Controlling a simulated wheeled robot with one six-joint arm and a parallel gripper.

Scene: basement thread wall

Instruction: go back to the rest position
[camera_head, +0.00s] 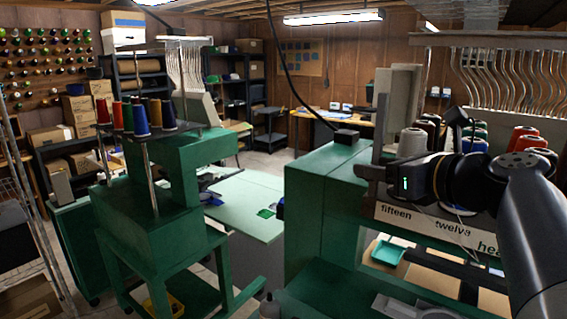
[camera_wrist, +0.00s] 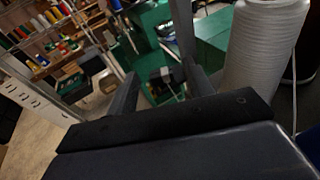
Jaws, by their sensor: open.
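My gripper (camera_head: 364,178) is at the right in the head view, raised in front of the green machine with the strip lettered "fifteen", "twelve" (camera_head: 430,226). Its jaws point left. In the wrist view the two fingers stand apart (camera_wrist: 160,82), with nothing held between them. A large white thread cone (camera_wrist: 265,48) is close by on the right of the wrist view. A pale cone (camera_head: 411,143) shows just behind my gripper in the head view. My dark arm comes in from the right edge and hides part of the machine.
Red cones (camera_head: 531,140) and other thread cones stand behind my arm. Bent metal thread guides (camera_head: 480,75) hang above them. A second green machine (camera_head: 165,200) stands left, with a pale green table (camera_head: 245,200) between. A teal tray (camera_head: 387,252) lies below. Some floor shows at centre back.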

